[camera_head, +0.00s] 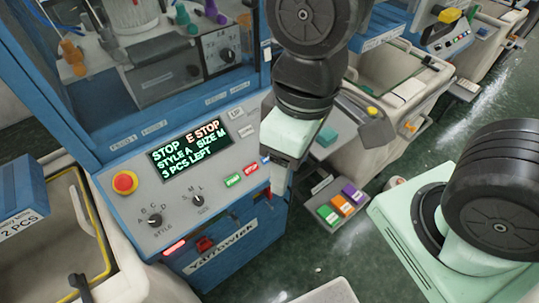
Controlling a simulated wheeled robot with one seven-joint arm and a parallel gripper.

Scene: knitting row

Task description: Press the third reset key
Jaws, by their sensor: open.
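The nearest blue knitting machine has a sloped grey control panel (135,205). Its display (190,147) reads STOP, E STOP, STYLE A, SIZE M, 3 PCS LEFT. My gripper (283,172), pale green and dark, hangs over the panel's right edge. It is open, and its fingertips are mostly hidden. I cannot tell whether it touches the panel, nor which key is the third reset.
A red emergency button (125,182) and two dark knobs, STYLE (155,219) and SIZE (198,200), are on the panel. A red switch (205,244) is below. More machines (440,28) stand at the upper right. Coloured boxes (342,205) lie right of the machine. Green floor is open between.

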